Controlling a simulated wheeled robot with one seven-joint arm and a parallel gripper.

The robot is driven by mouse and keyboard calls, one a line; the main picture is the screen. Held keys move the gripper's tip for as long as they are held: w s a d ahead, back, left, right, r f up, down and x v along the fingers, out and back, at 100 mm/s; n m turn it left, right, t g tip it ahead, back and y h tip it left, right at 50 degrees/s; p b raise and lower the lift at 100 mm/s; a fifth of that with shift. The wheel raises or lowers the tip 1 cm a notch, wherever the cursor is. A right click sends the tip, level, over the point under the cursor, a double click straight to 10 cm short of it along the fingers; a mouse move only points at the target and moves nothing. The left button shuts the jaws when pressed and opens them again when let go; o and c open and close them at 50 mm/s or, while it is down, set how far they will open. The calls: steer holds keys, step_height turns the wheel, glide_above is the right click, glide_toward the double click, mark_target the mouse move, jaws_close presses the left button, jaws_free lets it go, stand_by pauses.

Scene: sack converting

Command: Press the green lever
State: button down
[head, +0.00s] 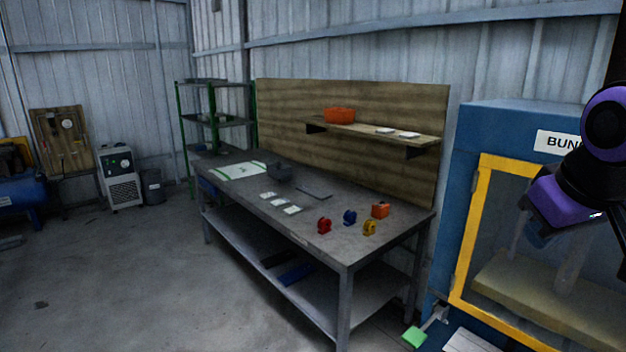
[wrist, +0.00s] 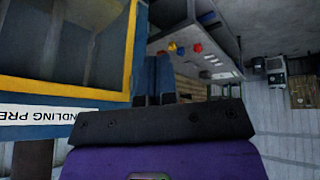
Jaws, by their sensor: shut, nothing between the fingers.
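The green lever (head: 414,337) shows in the head view at the bottom, low at the near left corner of the blue bundling press (head: 495,135). It has a flat green pad on a short grey arm. My gripper (head: 538,238) is at the right of the head view, in front of the yellow-framed door (head: 478,215) of the press, well above and right of the lever. Its fingers (wrist: 155,78) show in the wrist view, shut and empty. The lever is not seen in the wrist view.
A grey workbench (head: 330,248) with small red, blue, yellow and orange items stands left of the press. A white panel (head: 468,341) lies beside the lever at the lower edge. The concrete floor (head: 130,275) left of the bench is mostly clear.

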steer(key=s+r+m, duration=0.1)
steer(key=s, duration=0.6)
steer(key=shift+r+m+y, duration=0.2)
steer(key=shift+m+y, duration=0.1)
steer(key=shift+m, duration=0.1)
steer(key=shift+a, duration=0.1)
